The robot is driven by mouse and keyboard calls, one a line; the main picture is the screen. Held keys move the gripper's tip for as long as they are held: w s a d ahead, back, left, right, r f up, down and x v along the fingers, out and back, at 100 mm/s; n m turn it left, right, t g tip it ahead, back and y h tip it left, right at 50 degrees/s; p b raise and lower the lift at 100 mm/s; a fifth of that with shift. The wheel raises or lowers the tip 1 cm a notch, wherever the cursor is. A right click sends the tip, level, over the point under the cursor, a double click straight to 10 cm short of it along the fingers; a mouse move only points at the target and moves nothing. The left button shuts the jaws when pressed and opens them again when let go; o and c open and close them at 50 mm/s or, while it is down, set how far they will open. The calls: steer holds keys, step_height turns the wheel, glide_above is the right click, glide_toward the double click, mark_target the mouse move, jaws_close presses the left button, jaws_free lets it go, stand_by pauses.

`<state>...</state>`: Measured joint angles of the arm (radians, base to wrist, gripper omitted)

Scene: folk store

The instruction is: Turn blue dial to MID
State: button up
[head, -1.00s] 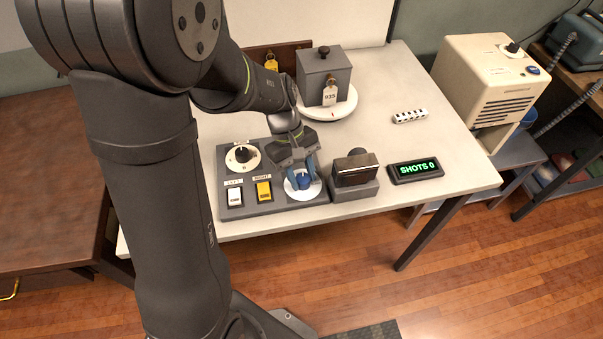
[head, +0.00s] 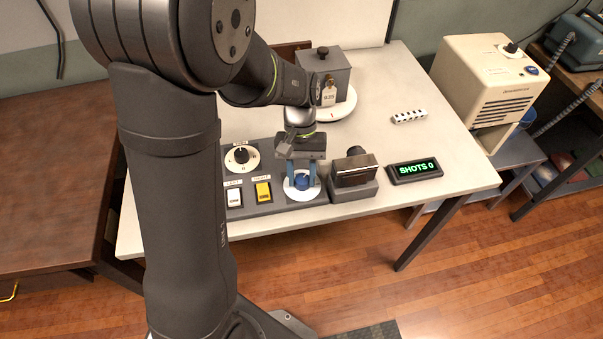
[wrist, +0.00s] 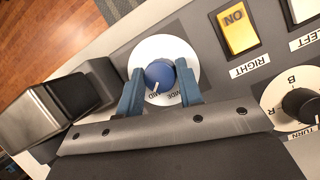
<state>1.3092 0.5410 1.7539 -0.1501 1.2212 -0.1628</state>
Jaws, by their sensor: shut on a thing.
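The blue dial (head: 302,181) sits on a round white plate at the right end of the grey control panel. In the wrist view the dial (wrist: 160,76) stands between my two blue fingers. My gripper (head: 302,187) points down from above and is shut on the dial. The dial's white mark points toward the MID label (wrist: 152,95) on the plate's near edge in the wrist view. The WIDE label (wrist: 176,97) lies beside it, partly behind the right finger. Other labels on the plate are hidden or unreadable.
A black dial (head: 241,155), a white switch (head: 234,197) and a yellow switch (head: 264,192) share the panel. A dark camera-like block (head: 355,172) stands close on the right. A display (head: 415,169) reads SHOTS 0. A grey box (head: 322,77) stands behind on a turntable.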

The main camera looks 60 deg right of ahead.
stand_by(0.4)
steer(key=o, duration=1)
steer(key=shift+c, duration=0.2)
steer(key=shift+r, duration=0.1)
steer(key=v, duration=1.7)
steer(key=shift+s+d, duration=0.1)
steer(key=x, duration=1.7)
